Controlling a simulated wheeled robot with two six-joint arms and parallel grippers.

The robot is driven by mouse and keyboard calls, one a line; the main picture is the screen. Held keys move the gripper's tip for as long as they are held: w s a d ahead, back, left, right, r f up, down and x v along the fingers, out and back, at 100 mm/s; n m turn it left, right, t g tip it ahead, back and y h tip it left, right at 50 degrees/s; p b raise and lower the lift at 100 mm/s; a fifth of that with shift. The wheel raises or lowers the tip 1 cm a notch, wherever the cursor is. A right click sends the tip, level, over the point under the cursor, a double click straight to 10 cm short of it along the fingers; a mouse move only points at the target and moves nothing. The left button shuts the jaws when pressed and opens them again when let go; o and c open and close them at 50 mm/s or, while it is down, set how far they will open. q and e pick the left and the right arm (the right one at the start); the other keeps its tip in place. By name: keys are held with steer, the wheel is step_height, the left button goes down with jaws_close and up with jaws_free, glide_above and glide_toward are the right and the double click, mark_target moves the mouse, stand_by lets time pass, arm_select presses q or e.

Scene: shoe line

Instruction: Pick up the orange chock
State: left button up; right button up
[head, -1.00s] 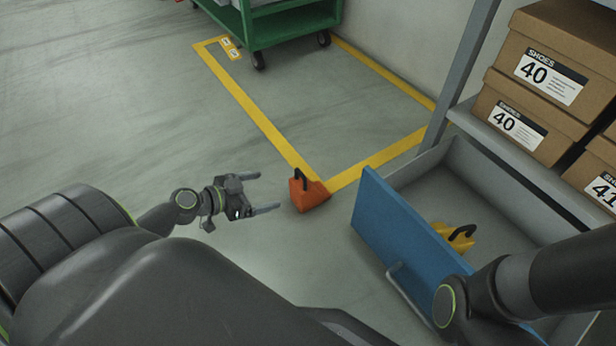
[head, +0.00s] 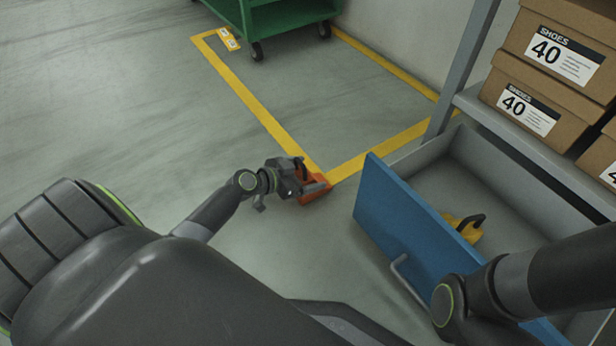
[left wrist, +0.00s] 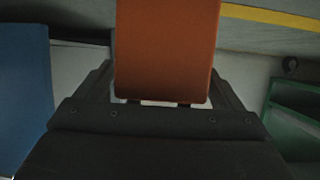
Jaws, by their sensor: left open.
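The orange chock (head: 316,189) stands on the floor at the corner of the yellow tape. My left gripper (head: 312,181) has its open fingers at the chock and covers much of it in the head view. In the left wrist view the chock (left wrist: 167,50) fills the upper middle, close in front of the gripper body, with the fingers (left wrist: 167,95) to either side of it. Whether the fingers touch it I cannot tell. My right arm enters at the right edge, and its gripper is out of view.
An open drawer with a blue front (head: 412,250) stands right of the chock, holding a yellow chock (head: 462,228). Shoe boxes (head: 555,60) sit on the shelf above. A green cart (head: 285,20) stands at the back. The floor at left is clear.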

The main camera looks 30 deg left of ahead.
arm_select(q)
steer(key=shift+w+d+f, duration=0.15)
steer(key=shift+w, duration=0.2)
steer(key=c, duration=1.8)
